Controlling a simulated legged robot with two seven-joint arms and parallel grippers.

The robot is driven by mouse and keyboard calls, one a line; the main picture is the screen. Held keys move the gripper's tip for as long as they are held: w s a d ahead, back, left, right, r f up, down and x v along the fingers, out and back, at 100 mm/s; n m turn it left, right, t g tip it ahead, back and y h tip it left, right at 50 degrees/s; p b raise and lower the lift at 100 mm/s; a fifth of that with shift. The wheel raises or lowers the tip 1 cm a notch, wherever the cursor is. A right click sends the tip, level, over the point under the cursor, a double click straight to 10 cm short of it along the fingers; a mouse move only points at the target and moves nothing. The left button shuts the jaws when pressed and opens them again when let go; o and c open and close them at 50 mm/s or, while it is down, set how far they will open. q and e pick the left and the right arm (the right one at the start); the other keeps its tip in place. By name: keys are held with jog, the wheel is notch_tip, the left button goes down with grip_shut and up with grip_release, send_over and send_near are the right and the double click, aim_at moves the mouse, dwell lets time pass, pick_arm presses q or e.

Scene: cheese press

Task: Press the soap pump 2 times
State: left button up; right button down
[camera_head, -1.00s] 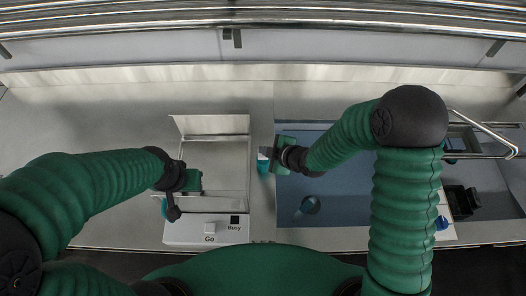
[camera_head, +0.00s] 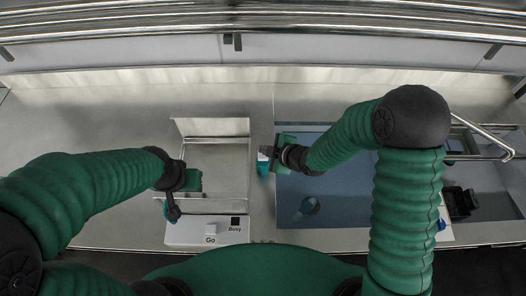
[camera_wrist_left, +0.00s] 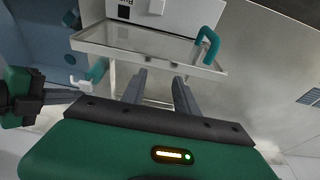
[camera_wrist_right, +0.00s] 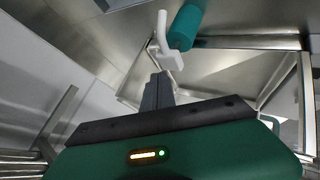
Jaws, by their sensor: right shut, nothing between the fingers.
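The soap pump is a teal bottle (camera_head: 263,169) with a white top, standing between the metal-framed box and the blue sink area. In the right wrist view its white pump head (camera_wrist_right: 163,45) and teal body (camera_wrist_right: 188,22) are just beyond my fingertips. My right gripper (camera_wrist_right: 156,76) is shut and empty, with its tips close to the white head; I cannot tell whether they touch. The pump also shows in the left wrist view (camera_wrist_left: 97,72), beside my right gripper's fingers. My left gripper (camera_wrist_left: 159,75) is open and empty at the box's metal tray.
The box (camera_head: 190,232) has a "Go" button and a "Busy" panel at its front. Its metal lid (camera_head: 212,127) is raised. A teal handle (camera_wrist_left: 208,45) is on the tray edge. The blue basin (camera_head: 345,215) holds a small blue ladle-like item. The back counter is clear.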

pick_arm(q)
jog(key=shift+r, duration=0.1)
pick_arm(e)
jog(key=shift+r, duration=0.2)
